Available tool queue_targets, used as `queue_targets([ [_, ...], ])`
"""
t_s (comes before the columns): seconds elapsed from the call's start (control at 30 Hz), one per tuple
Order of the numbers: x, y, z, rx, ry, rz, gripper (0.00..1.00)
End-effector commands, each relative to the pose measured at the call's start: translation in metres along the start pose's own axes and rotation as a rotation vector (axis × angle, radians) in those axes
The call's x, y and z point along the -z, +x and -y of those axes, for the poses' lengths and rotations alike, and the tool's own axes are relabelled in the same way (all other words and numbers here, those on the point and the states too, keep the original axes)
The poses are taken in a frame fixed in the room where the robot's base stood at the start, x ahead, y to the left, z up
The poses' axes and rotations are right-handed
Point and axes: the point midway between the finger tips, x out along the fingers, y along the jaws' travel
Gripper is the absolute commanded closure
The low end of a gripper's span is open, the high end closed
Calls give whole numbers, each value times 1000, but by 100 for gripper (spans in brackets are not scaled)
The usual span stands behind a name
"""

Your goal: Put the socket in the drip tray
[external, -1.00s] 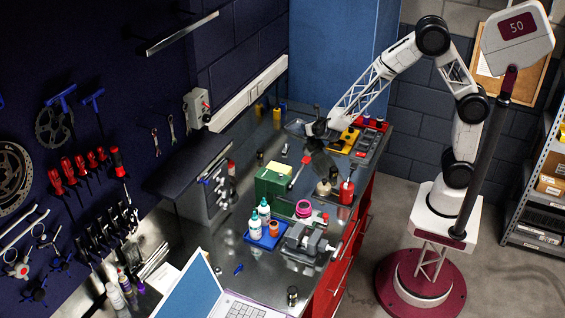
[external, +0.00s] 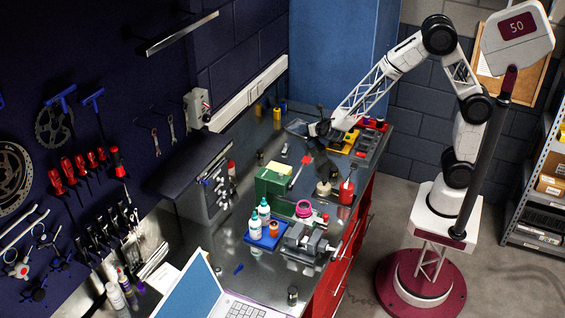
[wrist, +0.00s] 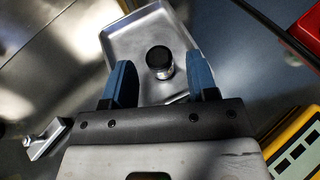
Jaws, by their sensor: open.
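The drip tray (wrist: 119,43) is a shallow grey metal tray in the wrist view. The socket (wrist: 159,66), a small shiny cylinder with a dark round top, stands inside the tray on its floor. My gripper (wrist: 160,82) is open, one blue finger to the left and one to the right of the socket's line, with clear space between each finger and the socket. In the external view my gripper (external: 318,130) is over the far end of the bench; the socket cannot be made out there.
A yellow device (wrist: 296,150) and a red bin (wrist: 308,32) lie to the right in the wrist view. A small metal part (wrist: 47,138) is at left. Bottles, a green box (external: 270,185) and a vise (external: 305,240) crowd the nearer bench.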

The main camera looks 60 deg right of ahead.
Motion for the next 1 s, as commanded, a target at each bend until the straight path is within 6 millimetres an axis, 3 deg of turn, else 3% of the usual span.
queue_targets([
  [0.6, 0, -81, -1, -2, 0, 1, 47],
  [1.0, 0, -92, 0, -1, 0, 0, 47],
])
